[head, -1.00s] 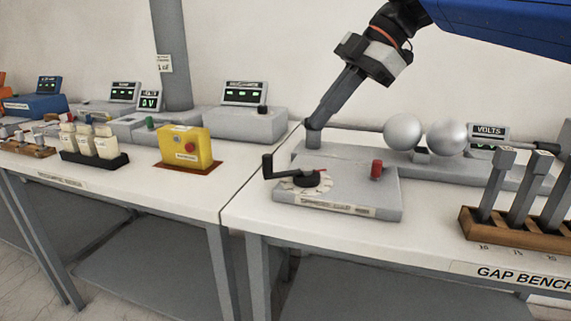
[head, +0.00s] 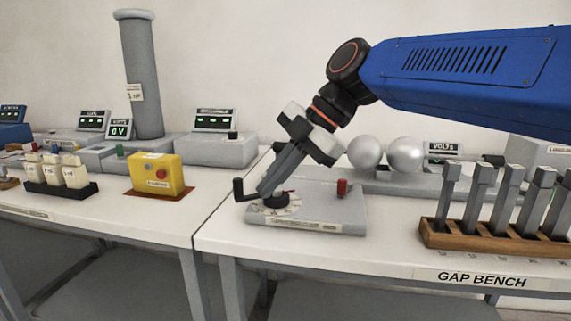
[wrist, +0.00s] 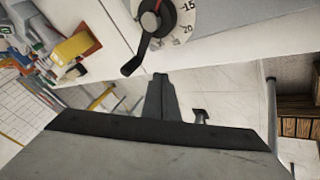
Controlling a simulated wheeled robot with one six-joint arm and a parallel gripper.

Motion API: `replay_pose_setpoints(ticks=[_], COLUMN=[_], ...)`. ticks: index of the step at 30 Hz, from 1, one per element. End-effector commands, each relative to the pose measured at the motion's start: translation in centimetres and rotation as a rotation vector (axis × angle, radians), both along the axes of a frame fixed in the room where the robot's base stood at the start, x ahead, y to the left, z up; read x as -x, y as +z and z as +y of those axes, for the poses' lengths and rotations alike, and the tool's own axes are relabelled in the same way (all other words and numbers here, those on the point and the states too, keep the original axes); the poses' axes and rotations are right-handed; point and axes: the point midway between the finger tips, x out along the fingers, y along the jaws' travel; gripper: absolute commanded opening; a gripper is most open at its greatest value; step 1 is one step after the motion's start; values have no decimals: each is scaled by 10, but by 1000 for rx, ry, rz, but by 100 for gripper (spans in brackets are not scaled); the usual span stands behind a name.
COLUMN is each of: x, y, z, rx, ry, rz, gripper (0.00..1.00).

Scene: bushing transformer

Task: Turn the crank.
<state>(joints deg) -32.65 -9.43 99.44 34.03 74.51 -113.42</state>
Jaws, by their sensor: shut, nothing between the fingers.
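The crank (head: 239,189) is a black arm with an upright handle at its left end. It turns on a black hub over a white dial (head: 290,206) on a grey box (head: 335,212). In the wrist view the crank (wrist: 139,55) reaches down and left from the dial (wrist: 181,22). My gripper (head: 264,192) is shut and empty, tilted down in front of the crank arm and dial in the head view. In the wrist view its fingertips (wrist: 160,78) are just right of the handle, with a small gap visible. My fingers hide part of the crank arm in the head view.
A red knob (head: 342,187) stands on the box's right side. Two metal spheres (head: 366,153) are behind it. A wooden rack (head: 470,237) with several grey posts stands at the right. A yellow box (head: 157,174) is on the left bench.

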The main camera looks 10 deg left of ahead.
Motion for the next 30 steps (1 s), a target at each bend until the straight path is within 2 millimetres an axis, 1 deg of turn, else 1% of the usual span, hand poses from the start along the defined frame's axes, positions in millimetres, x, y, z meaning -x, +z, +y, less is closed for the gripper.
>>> replay_pose_setpoints(ticks=[1, 3, 9, 15, 25, 30], x=[2, -6, -17, -21, -21, -28], y=[-8, -6, -5, -6, -6, -5], z=[6, 15, 32, 38, 39, 48], rx=[2, 0, 0, 0, 1, 0], ry=[3, 2, 2, 1, 0, 0], rz=[3, 1, 1, 1, 0, 0], gripper=[0, 0, 0, 0, 0, 0])
